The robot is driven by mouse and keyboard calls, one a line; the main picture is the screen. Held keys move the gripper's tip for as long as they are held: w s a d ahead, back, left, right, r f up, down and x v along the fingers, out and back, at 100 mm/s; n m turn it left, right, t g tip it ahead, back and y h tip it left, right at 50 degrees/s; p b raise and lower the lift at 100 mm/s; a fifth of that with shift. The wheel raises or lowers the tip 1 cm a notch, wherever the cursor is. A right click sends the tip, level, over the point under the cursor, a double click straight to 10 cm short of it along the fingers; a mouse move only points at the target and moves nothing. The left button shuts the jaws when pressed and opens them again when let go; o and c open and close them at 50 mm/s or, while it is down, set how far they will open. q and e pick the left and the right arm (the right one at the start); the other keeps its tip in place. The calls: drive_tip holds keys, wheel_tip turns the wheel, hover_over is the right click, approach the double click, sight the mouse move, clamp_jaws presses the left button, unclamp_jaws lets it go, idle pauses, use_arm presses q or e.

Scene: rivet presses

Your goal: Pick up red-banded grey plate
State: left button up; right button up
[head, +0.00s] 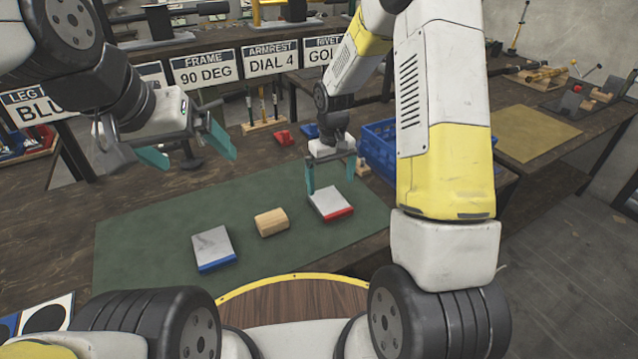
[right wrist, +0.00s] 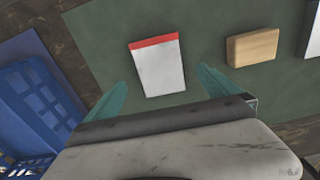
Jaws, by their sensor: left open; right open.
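The red-banded grey plate (head: 330,201) lies on the green mat, its red band towards the near side in the head view. My right gripper (head: 330,190) is open above it, pointing down. In the right wrist view the plate (right wrist: 158,70) lies beyond and between the two teal fingers of the right gripper (right wrist: 163,95), with its red band at the far end. Nothing is between the fingers that I can see as gripped. My left gripper (head: 190,158) is open and empty over the left back part of the table.
A blue-banded grey plate (head: 213,246) and a wooden block (head: 271,222) lie on the green mat (head: 150,235) to the left. A blue crate (head: 377,150) stands behind, right of the mat. Signs (head: 270,60) and small red and blue pieces are at the back.

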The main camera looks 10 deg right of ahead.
sight(330, 201)
drive_tip(key=f, duration=0.7)
drive_tip(key=shift+w+f, duration=0.2)
drive_tip(key=shift+w, duration=0.1)
drive_tip(key=shift+r, duration=0.1)
drive_tip(key=c, duration=2)
